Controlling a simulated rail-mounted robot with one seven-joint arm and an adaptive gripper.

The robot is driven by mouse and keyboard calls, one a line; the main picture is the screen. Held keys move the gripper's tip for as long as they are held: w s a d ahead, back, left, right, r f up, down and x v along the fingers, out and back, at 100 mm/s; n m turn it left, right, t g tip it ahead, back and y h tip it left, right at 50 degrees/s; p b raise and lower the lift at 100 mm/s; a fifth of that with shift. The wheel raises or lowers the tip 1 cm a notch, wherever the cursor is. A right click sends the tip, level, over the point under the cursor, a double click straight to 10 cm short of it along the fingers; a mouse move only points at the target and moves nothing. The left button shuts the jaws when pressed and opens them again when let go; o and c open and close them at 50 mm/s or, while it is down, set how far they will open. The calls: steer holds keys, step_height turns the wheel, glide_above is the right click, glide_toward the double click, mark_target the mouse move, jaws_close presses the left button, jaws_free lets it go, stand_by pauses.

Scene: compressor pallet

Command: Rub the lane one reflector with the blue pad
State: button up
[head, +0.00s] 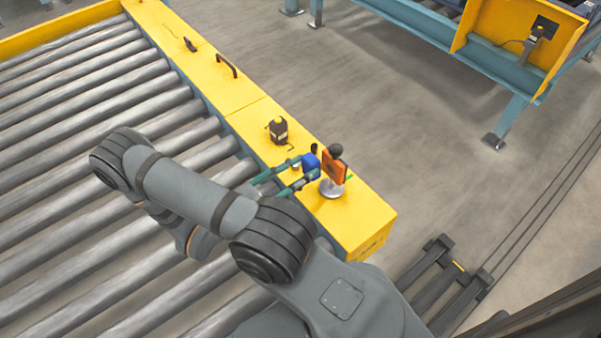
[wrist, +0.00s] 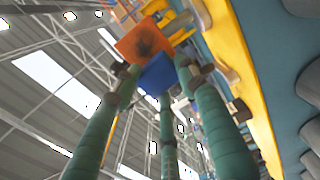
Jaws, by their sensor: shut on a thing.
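The reflector (head: 335,167) is an orange plate with a dark round knob on top, on a round silver base near the front end of the yellow beam. In the wrist view the orange reflector (wrist: 143,41) carries a dark smudge on its face. My gripper (head: 313,171) has long green fingers and is shut on the blue pad (head: 309,161), just left of the reflector. The blue pad (wrist: 158,74) sits between the fingertips in the wrist view, close against the plate's lower edge. I cannot tell whether pad and plate touch.
The yellow beam (head: 240,93) runs along the roller conveyor (head: 90,95). Open floor (head: 410,120) lies right of the beam.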

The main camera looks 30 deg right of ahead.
steer(key=shift+w+d, duration=0.1)
steer(key=shift+d, duration=0.75)
steer(key=shift+s+d+p, duration=0.1)
steer(key=shift+s+p, duration=0.25)
steer(key=shift+s, duration=1.4)
steer(key=shift+s+d+r+p, duration=0.1)
steer(key=shift+s+d+p, duration=0.2)
steer(key=shift+s, duration=0.55)
steer(key=shift+s+d+p, duration=0.1)
steer(key=shift+s+p, duration=0.25)
steer(key=shift+s, duration=0.45)
steer(key=shift+w+a, duration=0.2)
steer(key=shift+w, duration=0.9)
steer(key=shift+w+a, duration=0.15)
steer(key=shift+w, duration=1)
steer(key=shift+w+a, duration=0.2)
steer(key=shift+w, duration=0.9)
steer(key=shift+w+d+p, duration=0.1)
steer(key=shift+d+p, duration=0.05)
steer(key=shift+p, duration=0.15)
steer(key=shift+s+d+p, duration=0.2)
steer(key=shift+s+p, duration=0.05)
steer(key=shift+s, duration=0.7)
steer(key=shift+s+d+p, duration=0.2)
steer(key=shift+s, duration=0.7)
steer(key=shift+s+d+r+p, duration=0.1)
steer(key=shift+s+p, duration=0.8)
steer(key=shift+s, duration=0.8)
